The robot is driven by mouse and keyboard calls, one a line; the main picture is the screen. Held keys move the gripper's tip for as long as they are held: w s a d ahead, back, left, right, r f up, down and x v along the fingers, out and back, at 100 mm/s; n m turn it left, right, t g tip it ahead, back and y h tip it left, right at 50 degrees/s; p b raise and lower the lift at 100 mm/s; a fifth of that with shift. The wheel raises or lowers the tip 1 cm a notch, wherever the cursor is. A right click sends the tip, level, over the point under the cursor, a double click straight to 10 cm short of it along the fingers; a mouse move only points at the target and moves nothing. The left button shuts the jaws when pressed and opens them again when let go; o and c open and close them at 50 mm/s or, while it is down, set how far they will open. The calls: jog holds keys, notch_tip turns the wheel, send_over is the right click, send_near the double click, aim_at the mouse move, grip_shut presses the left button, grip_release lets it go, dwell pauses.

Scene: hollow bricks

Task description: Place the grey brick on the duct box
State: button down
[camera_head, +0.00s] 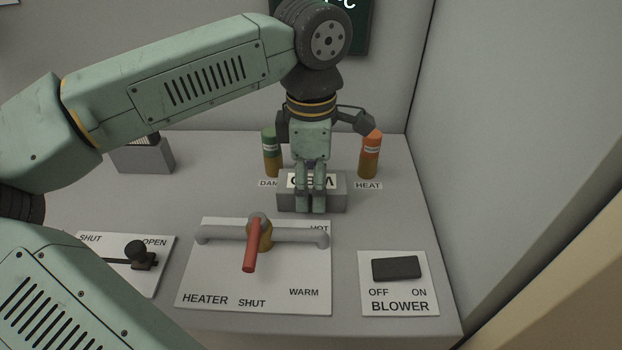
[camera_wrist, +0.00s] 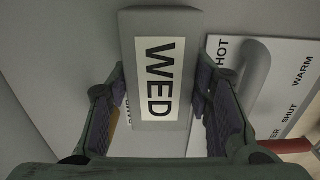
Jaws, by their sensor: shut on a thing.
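The grey brick (camera_head: 338,198) lies lengthwise across the picture in the head view, with an upside-down white label on top. In the wrist view the brick (camera_wrist: 192,25) shows its label "WED" between the two fingers. My gripper (camera_head: 312,208) points down and is shut on it, one finger on its near side and one on its far side. I cannot tell whether its underside touches the table. The grey duct box (camera_head: 145,158), with a dark slotted top, stands at the back left, well apart from the brick and partly behind my arm.
A green-topped cylinder (camera_head: 271,152) and an orange one (camera_head: 370,155) flank the gripper. In front lie the heater panel (camera_head: 205,285) with a red-handled valve (camera_head: 251,245), the blower panel (camera_head: 399,290) and a SHUT/OPEN slider panel (camera_head: 120,282). A wall closes off the right.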

aim_at(311, 181)
jog(key=shift+f, duration=0.2)
jog(key=c, duration=0.8)
grip_release()
jog(key=shift+r, duration=0.1)
notch_tip(311, 181, up, 12)
jog(key=shift+r+b, duration=0.15)
jog(key=shift+b, duration=0.55)
